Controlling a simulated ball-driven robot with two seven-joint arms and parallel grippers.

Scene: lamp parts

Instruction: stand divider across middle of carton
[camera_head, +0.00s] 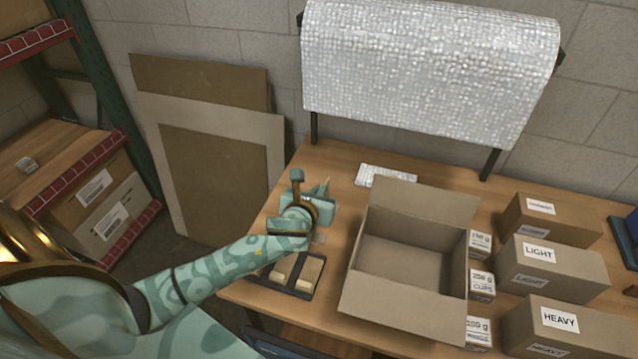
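The open cardboard carton (362,295) stands on the wooden table, right of the middle, with its flaps spread outward. Its visible floor looks bare, and no divider shows inside it. I cannot pick out a divider for certain anywhere in view. My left gripper (322,187) is over the table's left part, left of the carton and apart from it. Its fingers are small and partly hidden by the wrist, so their opening is unclear. I see nothing clearly held in it. My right gripper is not in view.
A dark tray (305,294) with cream and brown pieces sits below my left wrist. Small white-labelled boxes (482,284) stand close to the carton's right side. Brown boxes, one marked LIGHT (555,268), stand farther right. A bubble-wrap roll (430,70) hangs behind the table.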

